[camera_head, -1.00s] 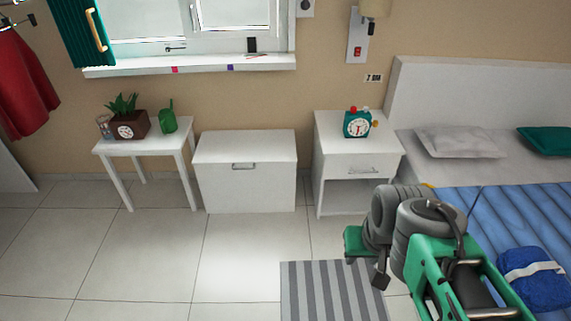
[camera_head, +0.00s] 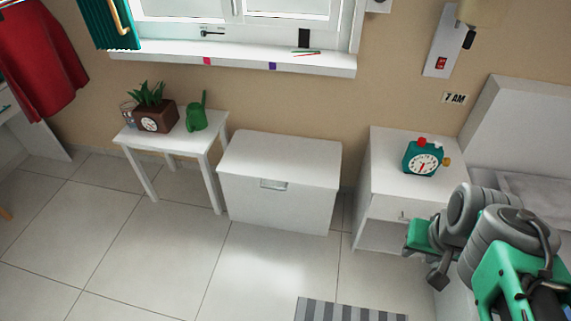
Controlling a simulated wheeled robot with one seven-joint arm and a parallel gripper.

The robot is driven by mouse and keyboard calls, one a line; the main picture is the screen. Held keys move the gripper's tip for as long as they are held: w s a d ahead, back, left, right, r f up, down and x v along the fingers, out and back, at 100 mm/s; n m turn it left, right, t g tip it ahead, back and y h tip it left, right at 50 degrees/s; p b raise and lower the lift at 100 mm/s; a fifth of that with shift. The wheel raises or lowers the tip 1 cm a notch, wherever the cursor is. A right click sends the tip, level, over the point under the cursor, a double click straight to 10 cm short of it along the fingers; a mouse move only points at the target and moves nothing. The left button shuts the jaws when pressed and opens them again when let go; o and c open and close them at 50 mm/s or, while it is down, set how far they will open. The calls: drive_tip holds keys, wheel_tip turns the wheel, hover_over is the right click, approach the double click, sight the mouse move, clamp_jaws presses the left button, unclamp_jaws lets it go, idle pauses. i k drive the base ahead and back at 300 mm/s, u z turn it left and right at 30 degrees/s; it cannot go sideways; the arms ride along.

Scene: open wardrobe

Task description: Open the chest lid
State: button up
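The white chest (camera_head: 275,207) stands on the floor against the wall, between a small white table and the nightstand. Its lid (camera_head: 282,158) is closed. A metal handle (camera_head: 273,185) sits at the top of its front face. My arm, green and grey, is folded at the lower right, in front of the nightstand and to the right of the chest, apart from it. The gripper's fingers cannot be made out there.
The white table (camera_head: 165,138) left of the chest holds a plant pot (camera_head: 157,117) and a green watering can (camera_head: 197,115). The nightstand (camera_head: 385,175) holds a teal alarm clock (camera_head: 422,160). A striped rug (camera_head: 345,310) lies in front. The tiled floor (camera_head: 160,245) before the chest is clear.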

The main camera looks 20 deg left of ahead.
sight(302, 162)
drive_tip(key=i, duration=0.85)
drive_tip(key=u, duration=2.6)
